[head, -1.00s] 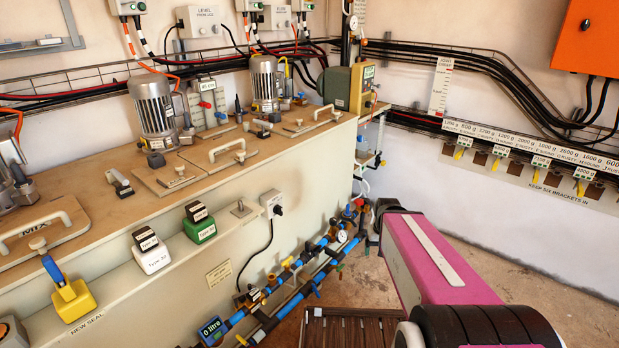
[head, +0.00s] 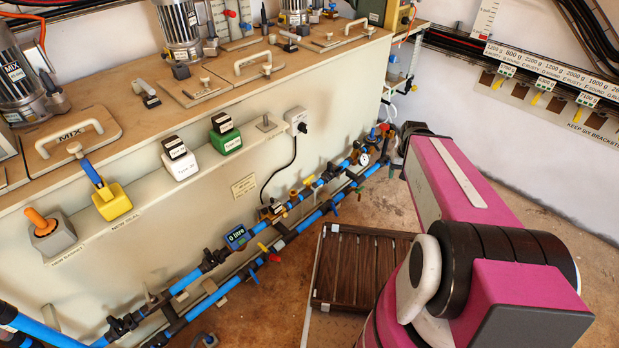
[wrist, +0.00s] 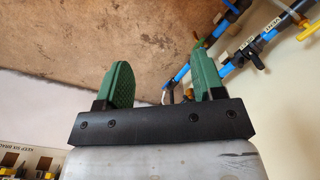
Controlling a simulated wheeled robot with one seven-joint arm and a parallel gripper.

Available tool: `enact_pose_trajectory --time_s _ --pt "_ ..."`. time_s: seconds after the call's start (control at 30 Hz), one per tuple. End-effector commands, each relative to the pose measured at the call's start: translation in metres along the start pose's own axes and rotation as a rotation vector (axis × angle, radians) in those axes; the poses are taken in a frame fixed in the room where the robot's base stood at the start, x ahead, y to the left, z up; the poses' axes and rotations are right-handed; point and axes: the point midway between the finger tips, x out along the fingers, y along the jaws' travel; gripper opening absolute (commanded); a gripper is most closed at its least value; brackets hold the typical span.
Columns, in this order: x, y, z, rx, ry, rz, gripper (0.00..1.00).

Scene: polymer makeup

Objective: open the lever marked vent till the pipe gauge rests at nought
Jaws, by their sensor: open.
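Blue pipes (head: 215,297) run along the foot of the bench wall. A small round white-faced gauge (head: 363,159) sits near their far end; its needle is too small to read. Red and blue handles (head: 384,127) stand close beyond it. Other small levers line the pipes, including a yellow one (head: 309,180) and a red one (head: 273,257).
A digital meter reading 0 litre (head: 237,237) is on the pipes. A brown slatted platform (head: 362,268) lies on the floor beside my arm. The bench wall (head: 330,90) bounds the left.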

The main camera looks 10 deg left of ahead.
Motion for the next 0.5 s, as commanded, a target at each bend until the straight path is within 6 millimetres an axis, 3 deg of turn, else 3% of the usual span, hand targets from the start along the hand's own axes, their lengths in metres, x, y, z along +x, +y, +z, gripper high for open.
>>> enact_pose_trajectory --time_s 0.03,0.07,0.17,0.27,0.5 --pt "0.002 -0.003 -0.004 0.005 -0.003 -0.003 0.46" --pt "0.004 -0.007 -0.007 0.011 -0.005 -0.007 0.38" --pt "0.015 -0.029 -0.028 0.058 -0.026 -0.030 0.38" --pt "0.033 -0.069 -0.057 0.139 -0.066 -0.065 0.38" --pt "0.079 -0.194 -0.114 0.379 -0.213 -0.127 0.38"
